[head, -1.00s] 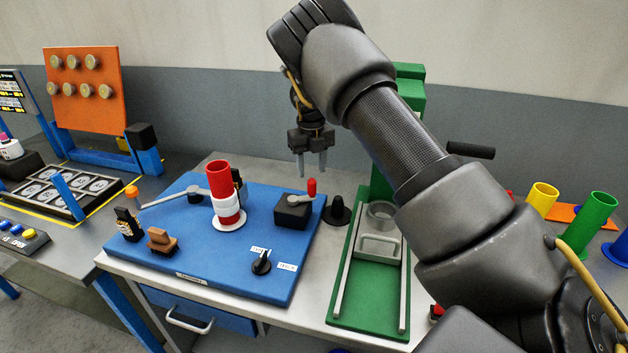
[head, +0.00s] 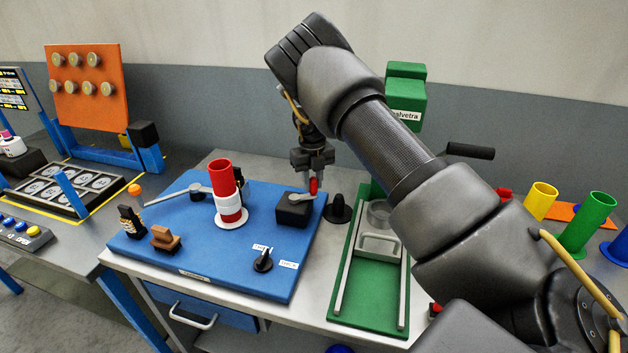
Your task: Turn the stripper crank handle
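The crank with the red handle (head: 313,187) sits on a black box (head: 293,209) at the right of the blue board (head: 190,262), with a grey arm under the handle. My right gripper (head: 315,186) points down at the red handle, its fingers at the handle's height. The fingers partly hide the handle, and I cannot tell whether they press on it. A red tube with a white band (head: 228,197) stands upright on the board. My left gripper is not in view.
A black cone (head: 339,209) stands just right of the crank box. A green press (head: 405,100) with a black lever (head: 470,151) is partly behind my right arm. A black knob (head: 263,261) is at the board's front. Coloured tubes stand at the right.

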